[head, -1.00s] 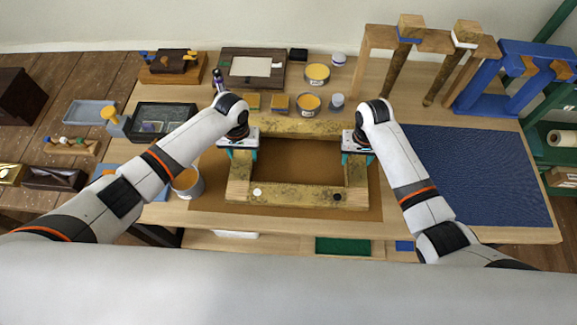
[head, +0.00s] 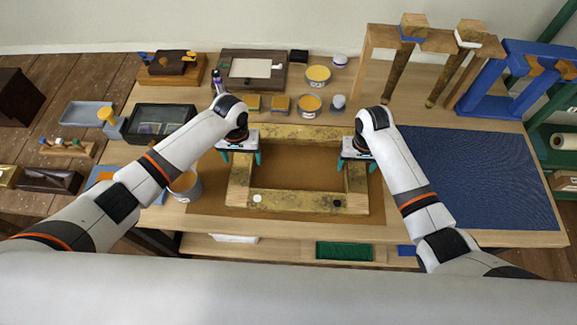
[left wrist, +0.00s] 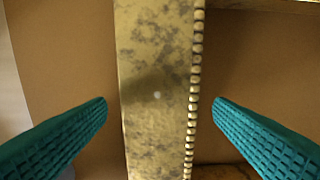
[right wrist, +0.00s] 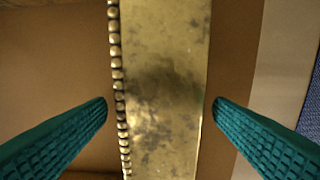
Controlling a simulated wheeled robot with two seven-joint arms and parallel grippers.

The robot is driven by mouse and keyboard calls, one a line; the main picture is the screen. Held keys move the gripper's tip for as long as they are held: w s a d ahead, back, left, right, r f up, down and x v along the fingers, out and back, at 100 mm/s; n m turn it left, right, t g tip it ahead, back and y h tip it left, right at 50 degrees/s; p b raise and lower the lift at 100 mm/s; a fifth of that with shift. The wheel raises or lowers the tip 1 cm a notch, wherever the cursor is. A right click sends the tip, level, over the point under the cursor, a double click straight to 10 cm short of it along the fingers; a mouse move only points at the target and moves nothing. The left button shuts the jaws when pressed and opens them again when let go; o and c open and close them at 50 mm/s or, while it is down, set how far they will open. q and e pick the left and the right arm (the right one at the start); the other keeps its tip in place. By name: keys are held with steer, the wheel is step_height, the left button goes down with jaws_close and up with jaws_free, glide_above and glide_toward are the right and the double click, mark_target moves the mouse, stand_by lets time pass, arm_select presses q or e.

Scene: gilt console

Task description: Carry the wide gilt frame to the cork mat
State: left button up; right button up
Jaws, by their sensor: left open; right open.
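The wide gilt frame (head: 300,202) lies flat on the brown cork mat (head: 212,205), with mat showing inside and around it. Its front rail carries a white dot and a dark dot. My left gripper (head: 239,160) is open over the frame's left rail. In the left wrist view its fingers stand apart on either side of that rail (left wrist: 157,95), with a gap on each side. My right gripper (head: 358,160) is open over the right rail. In the right wrist view its fingers stand on either side of that rail (right wrist: 165,95), clear of it.
A blue mat (head: 480,180) covers the table's right side, with frames (head: 385,40) standing behind it. Tins (head: 310,104), small blocks and a jar stand behind the gilt frame. A pail (head: 187,187) and a dark tray (head: 160,122) are at the left.

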steer(key=shift+r, duration=0.25)
arm_select(q)
step_height(320, 180, up, 10)
steer(key=shift+r, duration=0.2)
arm_select(e)
step_height(320, 180, up, 12)
steer(key=shift+f, duration=0.2)
arm_select(q)
steer(key=shift+s, duration=0.1)
arm_select(e)
steer(key=shift+f, duration=0.1)
